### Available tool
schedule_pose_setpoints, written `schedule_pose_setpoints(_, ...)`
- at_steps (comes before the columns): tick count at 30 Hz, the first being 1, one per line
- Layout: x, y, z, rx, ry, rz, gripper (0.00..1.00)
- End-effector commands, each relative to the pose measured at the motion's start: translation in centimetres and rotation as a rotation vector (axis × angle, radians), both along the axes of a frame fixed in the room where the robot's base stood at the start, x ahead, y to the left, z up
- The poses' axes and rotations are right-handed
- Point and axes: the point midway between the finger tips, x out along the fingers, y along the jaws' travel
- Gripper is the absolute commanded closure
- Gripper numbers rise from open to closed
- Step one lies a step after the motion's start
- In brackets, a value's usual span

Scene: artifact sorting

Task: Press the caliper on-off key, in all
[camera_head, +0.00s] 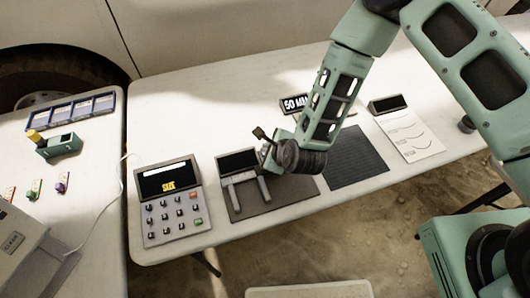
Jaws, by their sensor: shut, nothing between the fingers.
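The caliper (240,178) lies on a dark grey mat (285,196) near the table's front edge. It has a dark screen and two pale prongs pointing toward the front. My gripper (266,155) is at the caliper's right end, and my wrist hides part of that end. The fingers are small and partly hidden here; they look shut and empty. I cannot make out the on-off key, nor whether the fingers touch the caliper.
A keypad console (170,203) with a lit screen stands left of the caliper. A "50 MM" sign (296,103) stands behind my arm. A dark ribbed mat (357,158) and a white sheet (411,135) with a dark display (387,104) lie to the right.

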Motion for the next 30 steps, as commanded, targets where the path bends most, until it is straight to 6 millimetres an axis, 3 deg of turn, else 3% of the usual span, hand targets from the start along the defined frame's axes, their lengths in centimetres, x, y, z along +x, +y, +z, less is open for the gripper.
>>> schedule_pose_setpoints(30, 0.0, -0.01, -1.18, 0.001, 0.0, -0.001, 1.0)
